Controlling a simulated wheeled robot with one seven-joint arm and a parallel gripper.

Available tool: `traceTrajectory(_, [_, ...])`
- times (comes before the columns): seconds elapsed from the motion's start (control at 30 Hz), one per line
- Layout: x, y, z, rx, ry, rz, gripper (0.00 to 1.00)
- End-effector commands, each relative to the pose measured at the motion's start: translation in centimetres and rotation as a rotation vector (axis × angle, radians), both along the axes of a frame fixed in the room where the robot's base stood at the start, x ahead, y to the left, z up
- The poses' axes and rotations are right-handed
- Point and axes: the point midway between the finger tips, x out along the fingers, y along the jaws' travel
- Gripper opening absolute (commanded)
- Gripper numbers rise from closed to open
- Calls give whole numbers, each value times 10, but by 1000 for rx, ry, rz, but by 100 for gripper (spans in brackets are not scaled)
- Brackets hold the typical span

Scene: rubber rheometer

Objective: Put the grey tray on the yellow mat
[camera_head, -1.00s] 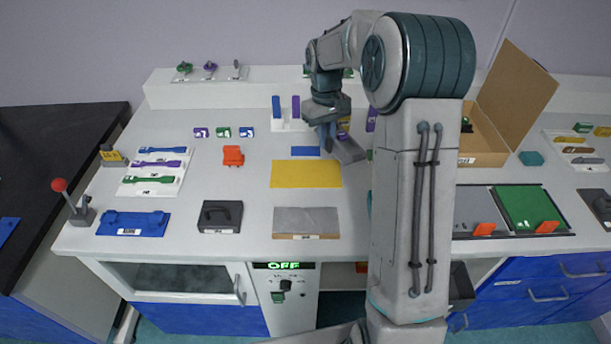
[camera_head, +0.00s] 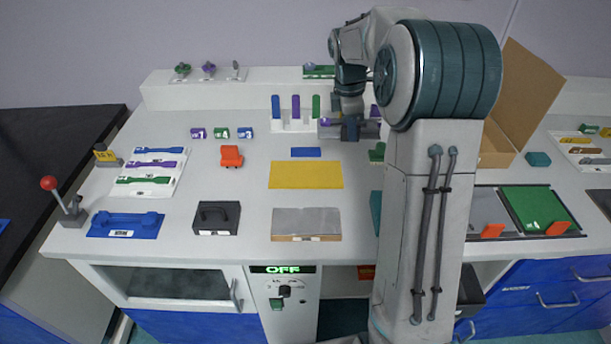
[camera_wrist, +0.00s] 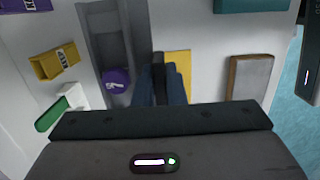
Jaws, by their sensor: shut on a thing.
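The grey tray (camera_wrist: 105,40) is a long, narrow trough in the wrist view, with a purple round piece (camera_wrist: 116,80) in or against it. My gripper (camera_wrist: 165,85) is shut on the tray, whose grip point is partly hidden by the fingers. In the head view my gripper (camera_head: 350,130) is in front of the rack at the back, above the table, and the purple piece (camera_head: 325,122) shows at its left. The yellow mat (camera_head: 306,175) lies flat and bare, nearer the front than the gripper. Part of it shows in the wrist view (camera_wrist: 180,62).
A small blue mat (camera_head: 306,152) lies behind the yellow one. A grey-topped slab (camera_head: 306,222) lies in front of it. The rack (camera_head: 290,126) holds upright coloured pieces.

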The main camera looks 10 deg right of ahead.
Motion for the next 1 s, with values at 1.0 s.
traceTrajectory(1.0, [-14, 115, -101, 0, 3, 16, 0])
